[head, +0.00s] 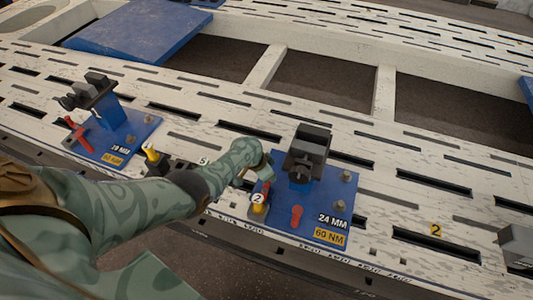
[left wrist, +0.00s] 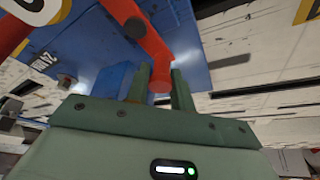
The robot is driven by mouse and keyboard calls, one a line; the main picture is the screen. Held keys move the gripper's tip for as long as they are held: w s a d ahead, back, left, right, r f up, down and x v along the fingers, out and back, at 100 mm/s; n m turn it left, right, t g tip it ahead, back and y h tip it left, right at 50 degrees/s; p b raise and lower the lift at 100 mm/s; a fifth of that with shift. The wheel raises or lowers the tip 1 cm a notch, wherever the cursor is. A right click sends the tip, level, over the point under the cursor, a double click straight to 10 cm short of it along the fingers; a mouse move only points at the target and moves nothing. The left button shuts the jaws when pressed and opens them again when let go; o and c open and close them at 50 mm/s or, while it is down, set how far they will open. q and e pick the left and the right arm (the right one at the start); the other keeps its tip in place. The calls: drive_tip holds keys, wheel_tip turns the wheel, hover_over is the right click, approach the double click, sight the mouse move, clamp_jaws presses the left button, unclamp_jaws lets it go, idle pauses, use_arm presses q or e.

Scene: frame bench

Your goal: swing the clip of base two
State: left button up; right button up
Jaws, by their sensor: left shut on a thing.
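Base two is a blue plate (head: 320,228) with a dark clamp head (head: 308,146) on a blue post, marked 24 MM and 60 NM, right of centre in the head view. A round white 2 tag on a yellow-and-dark piece (head: 258,202) is at its left edge. My left gripper (head: 267,174) reaches this edge from the left. In the left wrist view its two green fingers (left wrist: 160,88) are shut on the end of the red clip (left wrist: 150,48). In the head view only a small part of that clip shows. My right gripper is not in view.
A second red piece (head: 296,215) lies on base two's front. Another blue base (head: 118,140), marked 19 MM, stands left, with a yellow-capped piece (head: 151,152) beside it. The pale bench (head: 400,205) is slotted. A grey block (head: 517,245) is at the right edge.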

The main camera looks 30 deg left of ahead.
use_arm(q)
drive_tip(key=shift+d+f, duration=0.1)
clamp_jaws()
drive_tip(key=shift+m, duration=0.3)
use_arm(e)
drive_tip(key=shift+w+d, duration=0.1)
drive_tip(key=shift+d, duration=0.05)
use_arm(q)
drive_tip(key=o, duration=1)
unclamp_jaws()
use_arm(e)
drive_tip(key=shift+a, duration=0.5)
